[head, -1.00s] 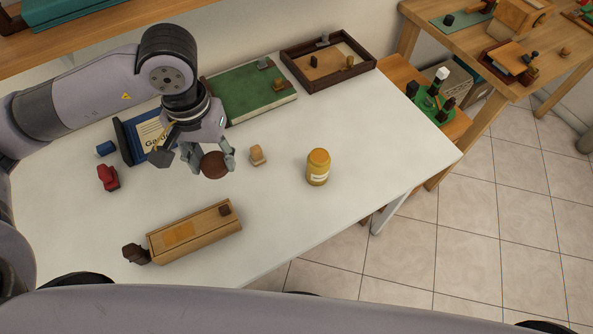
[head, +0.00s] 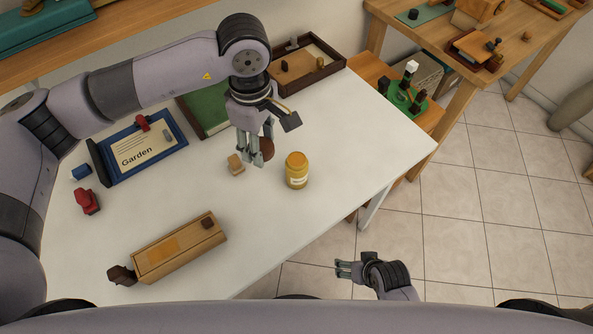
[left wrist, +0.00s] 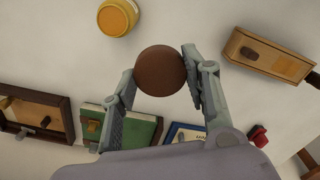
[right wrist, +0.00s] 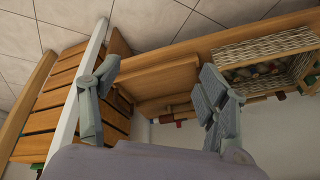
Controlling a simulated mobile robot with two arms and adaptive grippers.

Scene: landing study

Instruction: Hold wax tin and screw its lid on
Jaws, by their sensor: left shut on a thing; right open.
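A yellow, jar-shaped tin (head: 297,172) with a pale label and an orange top stands upright on the white table; it also shows in the left wrist view (left wrist: 117,17). My left gripper (head: 257,158) is shut on a brown round disc (left wrist: 160,71), which looks like the lid. The disc (head: 267,149) is held above the table, just left of the tin and apart from it; its underside is hidden. My right gripper (head: 342,269) is open and empty, low beyond the table's front edge. In the right wrist view its fingers (right wrist: 150,95) are spread with nothing between them.
A small wooden piece (head: 236,164) stands left of the tin. A long wooden box (head: 180,248) lies at the front left, with a blue "Garden" tray (head: 125,170) behind it. A green book (head: 203,108) and a brown tray (head: 328,72) are at the back. Bare table surrounds the tin.

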